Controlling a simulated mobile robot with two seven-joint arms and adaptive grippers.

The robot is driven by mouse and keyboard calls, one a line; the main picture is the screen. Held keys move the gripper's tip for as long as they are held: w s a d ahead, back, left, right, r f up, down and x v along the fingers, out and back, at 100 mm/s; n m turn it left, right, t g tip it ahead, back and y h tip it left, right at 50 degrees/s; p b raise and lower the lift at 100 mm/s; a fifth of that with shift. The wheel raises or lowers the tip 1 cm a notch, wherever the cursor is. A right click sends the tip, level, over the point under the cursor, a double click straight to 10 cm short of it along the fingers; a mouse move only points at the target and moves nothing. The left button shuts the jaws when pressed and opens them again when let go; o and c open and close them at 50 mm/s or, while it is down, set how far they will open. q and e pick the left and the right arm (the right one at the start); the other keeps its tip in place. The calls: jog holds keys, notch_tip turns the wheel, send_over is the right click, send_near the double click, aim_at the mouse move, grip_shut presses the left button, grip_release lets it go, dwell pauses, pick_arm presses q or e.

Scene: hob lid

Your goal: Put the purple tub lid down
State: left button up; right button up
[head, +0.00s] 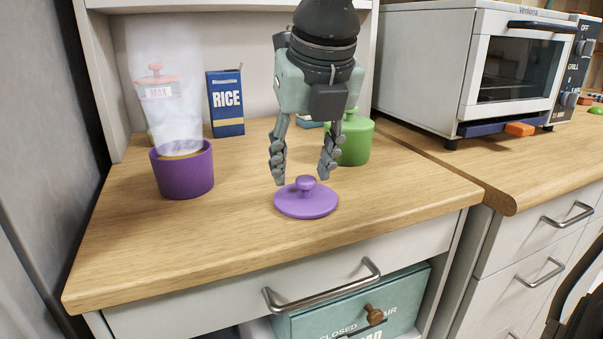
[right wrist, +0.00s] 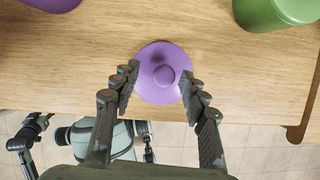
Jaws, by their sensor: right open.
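The purple tub lid (head: 306,203) lies flat on the wooden counter, knob up, near the front edge. It also shows in the right wrist view (right wrist: 162,86). My right gripper (head: 306,178) is open above the lid, with its fingers on either side of the knob and apart from it. In the right wrist view the open fingertips (right wrist: 158,78) flank the knob. The purple tub (head: 184,174) stands open at the left of the counter, with pale steam rising from it. My left gripper is not in the head view.
A green lidded tub (head: 356,140) stands behind my right gripper. A blue rice box (head: 226,103) and a red-lidded jar (head: 158,85), seen through steam, stand at the back. A toaster oven (head: 480,70) is at right. The counter (head: 150,250) is clear at front left.

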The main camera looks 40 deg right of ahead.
jog(key=v, duration=0.9)
jog(key=shift+r, duration=0.3)
jog(key=shift+s, duration=0.1)
